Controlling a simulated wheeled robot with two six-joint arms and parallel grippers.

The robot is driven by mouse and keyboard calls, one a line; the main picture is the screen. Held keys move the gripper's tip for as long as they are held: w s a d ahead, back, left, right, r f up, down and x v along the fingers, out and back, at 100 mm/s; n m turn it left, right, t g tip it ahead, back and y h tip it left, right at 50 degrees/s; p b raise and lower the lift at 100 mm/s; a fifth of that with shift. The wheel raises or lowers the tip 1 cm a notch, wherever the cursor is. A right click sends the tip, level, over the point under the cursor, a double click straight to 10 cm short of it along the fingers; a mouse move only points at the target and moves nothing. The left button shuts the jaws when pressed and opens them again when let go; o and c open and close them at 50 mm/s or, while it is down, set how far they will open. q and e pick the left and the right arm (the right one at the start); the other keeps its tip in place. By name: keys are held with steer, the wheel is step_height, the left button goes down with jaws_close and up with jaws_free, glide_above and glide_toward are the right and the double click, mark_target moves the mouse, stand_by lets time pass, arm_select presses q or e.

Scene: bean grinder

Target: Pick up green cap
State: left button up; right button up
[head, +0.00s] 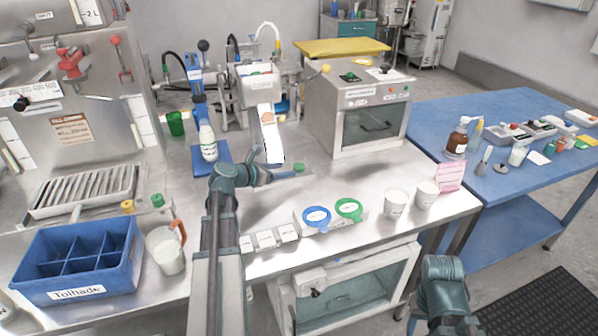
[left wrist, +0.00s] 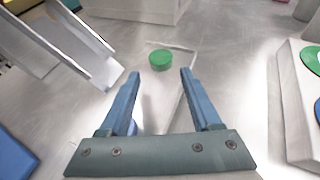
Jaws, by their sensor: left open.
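A round green cap (left wrist: 160,60) lies ahead of my left gripper, near a faint clear or shiny flat piece on the steel counter. In the head view the green cap (head: 299,168) shows small at the gripper's tip. My left gripper (head: 285,174) is low over the counter. In the left wrist view its blue fingers (left wrist: 160,75) are spread wide with nothing between them. The cap appears just beyond the fingertips, roughly centred; I cannot tell the exact gap. My right arm (head: 442,270) shows at the lower right, its gripper out of view.
A white grinder chute (head: 268,130) comes down just behind the left gripper; its metal edge (left wrist: 75,45) is close on the left. Green (head: 349,210) and blue (head: 317,217) rings sit to the right.

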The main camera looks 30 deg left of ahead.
mark_target(298, 167)
arm_select(q)
steer(key=shift+w, duration=0.2)
steer(key=b+x, duration=0.1)
steer(key=x, duration=0.4)
steer(key=shift+w+d+b, duration=0.1)
steer(key=shift+d+b, duration=0.05)
steer(key=shift+b, duration=0.2)
steer(key=shift+r, duration=0.15)
jaws_close()
